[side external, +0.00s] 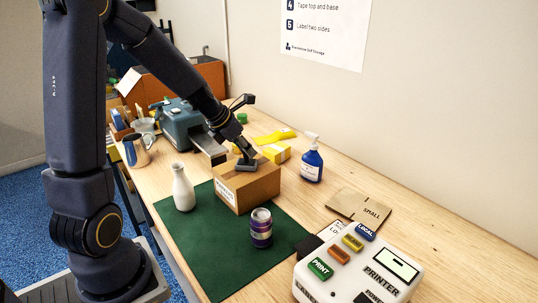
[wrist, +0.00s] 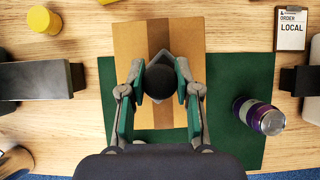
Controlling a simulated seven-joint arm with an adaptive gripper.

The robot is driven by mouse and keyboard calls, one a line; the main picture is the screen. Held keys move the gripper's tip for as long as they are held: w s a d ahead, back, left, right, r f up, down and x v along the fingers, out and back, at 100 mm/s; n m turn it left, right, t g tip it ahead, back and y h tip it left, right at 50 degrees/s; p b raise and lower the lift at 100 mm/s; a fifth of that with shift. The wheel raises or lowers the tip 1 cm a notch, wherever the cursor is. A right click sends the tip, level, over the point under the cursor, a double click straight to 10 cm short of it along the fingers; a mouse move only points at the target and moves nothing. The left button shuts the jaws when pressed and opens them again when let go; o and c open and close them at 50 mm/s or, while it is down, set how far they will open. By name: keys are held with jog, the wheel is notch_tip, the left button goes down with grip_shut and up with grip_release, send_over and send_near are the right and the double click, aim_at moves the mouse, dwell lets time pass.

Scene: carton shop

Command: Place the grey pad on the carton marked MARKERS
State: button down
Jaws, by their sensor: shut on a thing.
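The carton (side external: 258,190) is a brown box with a tape strip along its top, on the green mat (side external: 185,240). It has a white label on its left face, too small to read surely. My gripper (side external: 246,158) is over the carton's top and shut on the grey pad (side external: 246,167). In the wrist view my gripper (wrist: 160,85) has its green-lined fingers on both sides of the pad's dark round knob; the grey pad (wrist: 160,58) shows partly behind it, over the carton (wrist: 130,40). The pad seems at the carton's top; I cannot tell whether it touches.
A white bottle (side external: 183,188) stands left of the carton, and a purple can (side external: 261,228) stands in front. A blue spray bottle (side external: 312,163) and yellow items (side external: 276,152) are behind and right. A white label printer (side external: 355,270) fills the front right.

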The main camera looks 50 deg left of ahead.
jog(key=c, duration=0.8)
grip_release()
jog(key=shift+f, duration=0.15)
jog(key=v, duration=1.2)
jog(key=shift+s+d+r+m+g, duration=0.25)
jog(key=shift+s+d+m, duration=2.2)
jog(key=shift+m, duration=3.55)
jog(key=shift+s+d+r+m+g, duration=0.1)
jog(key=shift+s+d+r+m, duration=0.25)
jog(key=shift+s+d+m, duration=3.9)
jog(key=shift+s+d+r+m+g, duration=0.25)
jog(key=shift+d+m, duration=1.05)
jog(key=shift+m, duration=6.45)
